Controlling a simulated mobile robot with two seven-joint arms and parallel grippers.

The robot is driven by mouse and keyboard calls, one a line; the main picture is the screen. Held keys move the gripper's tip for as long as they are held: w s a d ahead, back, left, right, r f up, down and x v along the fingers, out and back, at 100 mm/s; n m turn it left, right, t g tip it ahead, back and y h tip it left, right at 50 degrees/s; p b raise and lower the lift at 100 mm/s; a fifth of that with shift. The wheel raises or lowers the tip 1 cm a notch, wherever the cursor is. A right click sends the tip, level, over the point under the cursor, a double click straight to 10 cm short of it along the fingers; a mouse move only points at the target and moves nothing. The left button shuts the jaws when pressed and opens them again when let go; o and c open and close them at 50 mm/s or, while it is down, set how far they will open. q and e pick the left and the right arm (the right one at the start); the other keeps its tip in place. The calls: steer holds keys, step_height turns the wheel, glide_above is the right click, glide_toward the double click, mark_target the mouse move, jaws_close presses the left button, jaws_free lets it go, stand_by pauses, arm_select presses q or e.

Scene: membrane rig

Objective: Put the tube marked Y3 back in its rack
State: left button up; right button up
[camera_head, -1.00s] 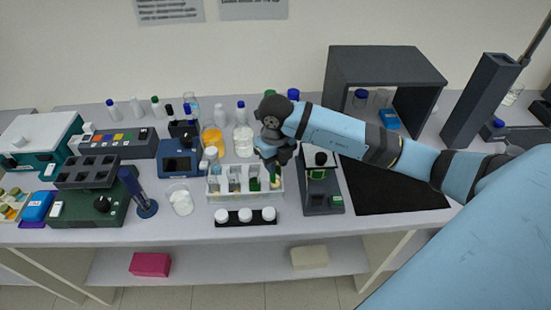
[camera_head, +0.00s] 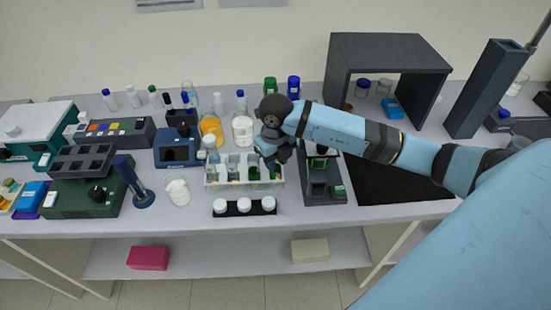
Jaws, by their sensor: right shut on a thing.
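A clear white rack (camera_head: 215,185) stands near the front middle of the bench and holds several tubes, some with green contents. My right gripper (camera_head: 277,160) is at the rack's right end, pointing down, shut on a tube (camera_head: 275,173). The tube is mostly hidden by the gripper and appears to be at or in the rack's rightmost place; I cannot tell how deep it sits. No Y3 mark is legible. My left gripper is not in view.
A black strip with white-capped vials (camera_head: 244,206) lies in front of the rack. A dark stand (camera_head: 323,190) is close on its right, and a beaker of white material (camera_head: 178,192) is on its left. Bottles (camera_head: 242,131) stand behind.

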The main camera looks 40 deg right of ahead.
steer(key=shift+f+b, duration=0.3)
steer(key=shift+f, duration=0.05)
steer(key=o, duration=1.1)
steer(key=shift+c, duration=0.2)
steer(key=shift+r, duration=0.15)
step_height(320, 180, up, 14)
steer(key=b, duration=0.1)
steer(key=shift+f, duration=0.2)
